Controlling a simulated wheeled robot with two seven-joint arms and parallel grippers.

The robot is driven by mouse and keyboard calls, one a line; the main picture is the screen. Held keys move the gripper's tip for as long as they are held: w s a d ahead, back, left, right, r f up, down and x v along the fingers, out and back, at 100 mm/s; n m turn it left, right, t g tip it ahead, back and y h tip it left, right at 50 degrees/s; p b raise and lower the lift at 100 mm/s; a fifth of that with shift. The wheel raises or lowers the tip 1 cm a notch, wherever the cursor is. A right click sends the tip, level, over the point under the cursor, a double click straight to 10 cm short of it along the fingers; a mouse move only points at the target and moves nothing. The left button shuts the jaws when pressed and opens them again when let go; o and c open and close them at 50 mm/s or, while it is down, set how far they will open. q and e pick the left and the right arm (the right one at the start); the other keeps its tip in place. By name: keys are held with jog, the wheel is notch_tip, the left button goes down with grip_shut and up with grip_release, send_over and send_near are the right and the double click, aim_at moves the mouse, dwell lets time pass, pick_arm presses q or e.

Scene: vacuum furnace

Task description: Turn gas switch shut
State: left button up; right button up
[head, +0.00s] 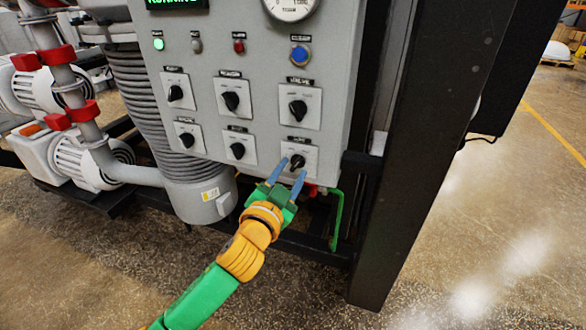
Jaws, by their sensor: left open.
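The grey control panel (262,80) has two rows of black rotary switches on white plates. The switch at the lower right (297,161) has a black knob. The labels above the switches are too small to read, so I cannot tell for sure which one is the gas switch. My left gripper (290,167) is open, with its two blue fingers on either side of the lower right knob. I cannot tell whether the fingers touch the knob. My right gripper is not in view.
Other switches sit close by, at the lower middle (238,151) and above (298,107). A blue button (299,54) and a gauge (290,8) are higher up. A dark frame post (430,150) stands right of the panel. The floor at the right is clear.

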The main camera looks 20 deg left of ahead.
pick_arm(q)
jog(key=shift+w+d, duration=0.1)
jog(key=shift+w, duration=0.55)
grip_shut()
